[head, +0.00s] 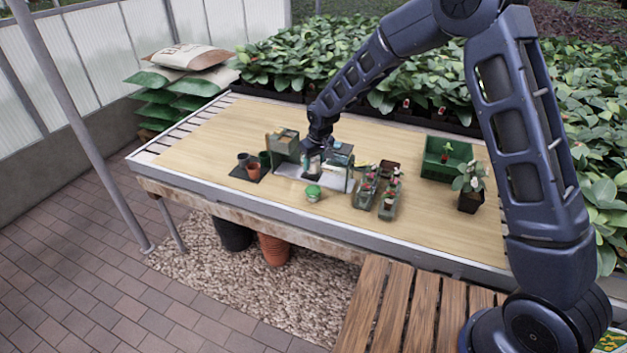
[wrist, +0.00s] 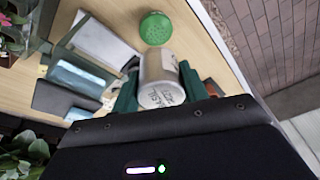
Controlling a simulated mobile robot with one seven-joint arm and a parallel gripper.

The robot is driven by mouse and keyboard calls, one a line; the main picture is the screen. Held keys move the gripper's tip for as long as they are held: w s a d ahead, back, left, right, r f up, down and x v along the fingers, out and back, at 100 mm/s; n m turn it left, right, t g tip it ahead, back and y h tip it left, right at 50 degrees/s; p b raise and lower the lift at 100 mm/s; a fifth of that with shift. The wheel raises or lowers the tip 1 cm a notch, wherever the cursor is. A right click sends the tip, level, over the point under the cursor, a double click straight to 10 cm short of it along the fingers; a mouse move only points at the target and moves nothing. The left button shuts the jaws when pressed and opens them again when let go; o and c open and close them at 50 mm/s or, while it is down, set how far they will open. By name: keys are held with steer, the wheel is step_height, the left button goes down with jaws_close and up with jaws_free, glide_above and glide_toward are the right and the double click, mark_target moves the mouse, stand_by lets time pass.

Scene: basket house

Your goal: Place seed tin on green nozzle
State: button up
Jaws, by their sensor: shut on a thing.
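The seed tin, a pale grey cylinder with dark lettering (wrist: 162,80), is between the green fingers of my gripper (wrist: 160,92) in the wrist view. My gripper is shut on it. The green nozzle, a round perforated disc (wrist: 155,28), shows just beyond the tin in the wrist view, apart from it in the picture. In the head view the green nozzle (head: 313,191) stands on the table near its front edge. My gripper (head: 312,165) is behind it there, by a small rack; the tin is too small to make out clearly.
The wooden table (head: 220,130) has free room at its left. A dark mat with several pots (head: 254,171) lies left of the rack (head: 285,146). Two green trays with plants (head: 389,205) stand right of the nozzle. A green crate (head: 446,160) and a potted plant (head: 469,199) are farther right.

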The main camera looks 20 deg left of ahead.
mark_target(318, 160)
steer(key=shift+s+d+x, duration=0.15)
steer(key=shift+d+x, duration=0.1)
steer(key=shift+x, duration=1.05)
steer(key=shift+s+d+x, duration=0.1)
steer(key=shift+d+x, duration=0.15)
steer(key=shift+x, duration=1.05)
steer(key=shift+s+d+x, duration=0.15)
steer(key=shift+d+x, duration=0.1)
steer(key=shift+x, duration=1.05)
steer(key=shift+f, duration=0.3)
steer(key=o, duration=1.1)
steer(key=shift+c, duration=0.2)
steer(key=v, duration=1.2)
steer(key=shift+r, duration=0.1)
